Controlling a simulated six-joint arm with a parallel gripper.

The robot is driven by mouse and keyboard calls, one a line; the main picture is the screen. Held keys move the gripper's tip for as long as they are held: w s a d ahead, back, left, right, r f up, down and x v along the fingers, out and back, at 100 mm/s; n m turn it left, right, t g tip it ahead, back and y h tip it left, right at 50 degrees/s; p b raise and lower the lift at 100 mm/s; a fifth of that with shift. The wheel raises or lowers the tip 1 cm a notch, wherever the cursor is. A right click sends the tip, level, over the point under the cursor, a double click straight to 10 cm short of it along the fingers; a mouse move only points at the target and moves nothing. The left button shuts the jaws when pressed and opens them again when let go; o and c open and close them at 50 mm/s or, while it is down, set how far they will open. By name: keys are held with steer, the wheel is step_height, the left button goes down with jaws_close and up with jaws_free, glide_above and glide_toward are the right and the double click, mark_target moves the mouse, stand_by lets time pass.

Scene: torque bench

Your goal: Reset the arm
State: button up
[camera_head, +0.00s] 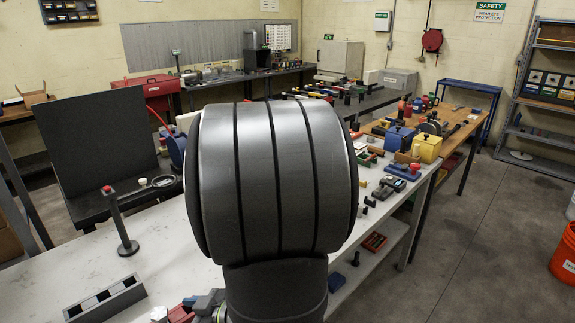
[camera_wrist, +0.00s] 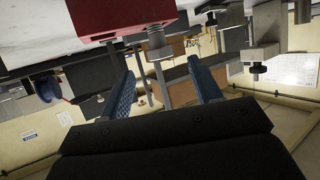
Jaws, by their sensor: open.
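My gripper (camera_wrist: 165,85) shows in the wrist view with its two blue textured fingers set well apart. No object shows held between them. The wrist view is turned over, with the bench's pale top along the upper edge. A red block-shaped thing (camera_wrist: 110,18) with a bolt-like part lies beyond the fingers at the top. A grey clamp-like part (camera_wrist: 258,55) hangs in view at the right. In the head view my own large dark arm link fills the middle and hides much of the white bench (camera_head: 165,245). The gripper cannot be made out there.
A black panel (camera_head: 95,145) stands further back. Tools and a yellow box (camera_head: 427,148) crowd the right-hand benches. Open floor (camera_head: 490,240) lies at right, with an orange bucket (camera_head: 565,255).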

mark_target(156, 316)
steer(key=x, duration=1)
steer(key=shift+r, duration=0.45)
steer(key=shift+f, duration=0.1)
steer(key=shift+f, duration=0.15)
steer(key=shift+d+f, duration=0.1)
steer(key=shift+d, duration=0.2)
steer(key=v, duration=1.1)
steer(key=shift+d, duration=0.2)
steer(key=shift+s, duration=0.1)
